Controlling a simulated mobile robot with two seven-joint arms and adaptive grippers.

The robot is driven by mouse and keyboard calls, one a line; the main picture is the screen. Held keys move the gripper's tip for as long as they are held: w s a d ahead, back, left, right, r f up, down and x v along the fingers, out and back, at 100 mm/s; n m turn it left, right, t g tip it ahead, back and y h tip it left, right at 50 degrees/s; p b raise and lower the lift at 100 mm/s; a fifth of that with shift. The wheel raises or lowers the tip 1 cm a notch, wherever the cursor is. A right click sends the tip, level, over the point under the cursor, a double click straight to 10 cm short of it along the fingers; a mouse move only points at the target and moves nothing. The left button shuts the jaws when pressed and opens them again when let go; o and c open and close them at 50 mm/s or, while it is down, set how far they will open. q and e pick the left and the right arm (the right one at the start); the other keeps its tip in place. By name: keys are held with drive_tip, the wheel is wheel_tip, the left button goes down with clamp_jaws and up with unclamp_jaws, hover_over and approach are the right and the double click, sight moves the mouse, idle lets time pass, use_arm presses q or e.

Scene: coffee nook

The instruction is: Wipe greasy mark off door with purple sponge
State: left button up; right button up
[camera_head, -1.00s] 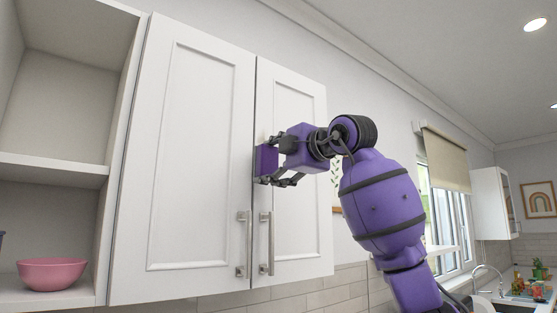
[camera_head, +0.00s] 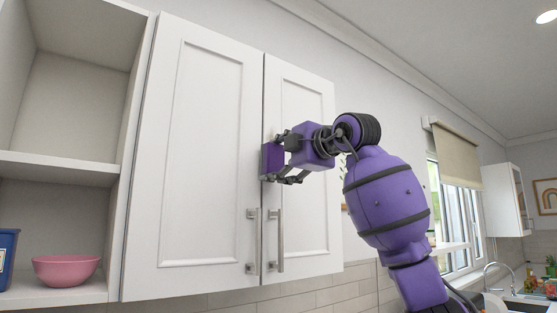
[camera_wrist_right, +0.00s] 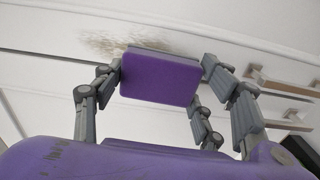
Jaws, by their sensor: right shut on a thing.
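My right gripper (camera_head: 283,162) is shut on the purple sponge (camera_head: 271,160), in front of the white cabinet near the gap between its two doors. In the right wrist view the sponge (camera_wrist_right: 160,78) sits between the fingers, its far edge close to the door face. I cannot tell whether it touches. A brownish greasy mark (camera_wrist_right: 118,42) shows on the white door (camera_wrist_right: 200,18) just beyond and left of the sponge. In the head view the mark cannot be made out. The left door (camera_head: 205,150) and right door (camera_head: 305,210) are closed. My left gripper is not in view.
Two metal handles (camera_head: 252,240) stick out low on the doors. An open shelf at left holds a pink bowl (camera_head: 67,270) and a blue container (camera_head: 8,258). A window (camera_head: 452,205) and a sink area with a faucet (camera_head: 500,268) lie at the right.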

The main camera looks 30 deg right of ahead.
drive_tip(key=shift+w, duration=0.6)
